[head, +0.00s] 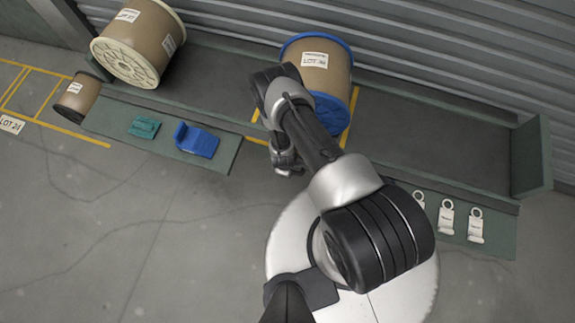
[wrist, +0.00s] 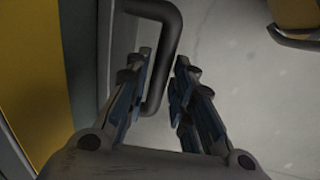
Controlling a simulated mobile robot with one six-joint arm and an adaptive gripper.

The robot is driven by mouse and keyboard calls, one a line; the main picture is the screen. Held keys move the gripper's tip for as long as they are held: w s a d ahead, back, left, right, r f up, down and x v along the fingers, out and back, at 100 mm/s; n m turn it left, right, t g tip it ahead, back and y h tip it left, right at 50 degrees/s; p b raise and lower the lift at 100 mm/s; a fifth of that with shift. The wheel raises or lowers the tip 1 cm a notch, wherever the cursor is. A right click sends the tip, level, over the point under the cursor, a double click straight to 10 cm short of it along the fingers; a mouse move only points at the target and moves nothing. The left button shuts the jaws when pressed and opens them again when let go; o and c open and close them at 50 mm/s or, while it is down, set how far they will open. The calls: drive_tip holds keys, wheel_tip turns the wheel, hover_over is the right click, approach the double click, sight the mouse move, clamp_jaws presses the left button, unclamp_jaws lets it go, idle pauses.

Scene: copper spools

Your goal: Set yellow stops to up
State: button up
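In the wrist view a dark bent bar (wrist: 168,50) runs down between the two fingers of my gripper (wrist: 162,66). The fingers are apart, with a gap on the right side of the bar. I cannot tell whether the left finger touches it. A yellow surface (wrist: 35,70) fills the left edge, and another yellow part (wrist: 295,12) with a dark bar (wrist: 298,40) shows at the top right. I cannot tell whether these belong to the stops. In the head view my gripper (head: 286,165) is low beside the blue-rimmed spool, and my arm hides any stop there.
The blue-rimmed spool (head: 328,70) stands on the grey rack (head: 225,80) against the shutter wall. A cream-rimmed spool (head: 130,55) and a small spool (head: 77,97) are at left. A blue block (head: 197,141), a teal block (head: 145,127) and white tags (head: 446,217) lie on front ledges.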

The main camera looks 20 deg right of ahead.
clamp_jaws()
drive_tip(key=shift+r, duration=0.1)
wheel_tip(320, 180, up, 6)
drive_tip(key=p, duration=0.3)
drive_tip(key=shift+r, duration=0.2)
drive_tip(key=shift+o, duration=2.1)
unclamp_jaws()
wheel_tip(320, 180, up, 12)
drive_tip(key=s+a, duration=0.1)
drive_tip(key=shift+s, duration=0.4)
